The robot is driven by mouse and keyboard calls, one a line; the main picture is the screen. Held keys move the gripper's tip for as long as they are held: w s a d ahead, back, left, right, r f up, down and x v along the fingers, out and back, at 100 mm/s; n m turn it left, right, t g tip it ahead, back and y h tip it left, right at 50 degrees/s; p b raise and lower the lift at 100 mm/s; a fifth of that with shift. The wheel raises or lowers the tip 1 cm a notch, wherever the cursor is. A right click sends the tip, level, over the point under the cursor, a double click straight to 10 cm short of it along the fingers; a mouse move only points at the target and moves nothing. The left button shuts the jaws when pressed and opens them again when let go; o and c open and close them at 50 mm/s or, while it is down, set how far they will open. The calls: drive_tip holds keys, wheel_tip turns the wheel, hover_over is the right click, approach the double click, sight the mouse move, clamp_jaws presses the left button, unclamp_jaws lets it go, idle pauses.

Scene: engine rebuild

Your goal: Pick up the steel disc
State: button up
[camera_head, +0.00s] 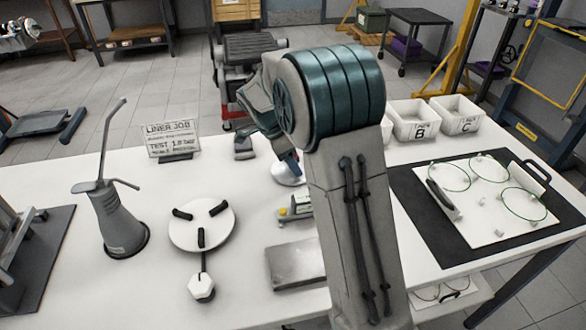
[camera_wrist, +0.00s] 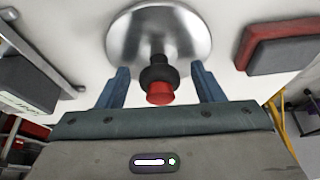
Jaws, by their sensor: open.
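The steel disc (camera_wrist: 135,35) is round and shiny, with a black post and red-ended knob (camera_wrist: 160,92) standing out from its middle. It lies on the white bench. My gripper (camera_wrist: 160,70) is open, with one blue finger on each side of the knob and the disc's near edge at the fingertips. I cannot tell whether the fingers touch the disc. In the head view the disc (camera_head: 290,178) shows only in part, below my gripper's blue finger; my arm hides the rest.
In the wrist view a red and grey block (camera_wrist: 280,45) lies right of the disc. In the head view a white round plate (camera_head: 185,232) with black pads, an oil can (camera_head: 118,215), a sign (camera_head: 170,140) and a grey metal block (camera_head: 292,264) stand around. White bins (camera_head: 412,118) are at right.

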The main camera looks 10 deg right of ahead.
drive_tip(key=c, duration=1.3)
drive_tip(key=shift+r, duration=0.1)
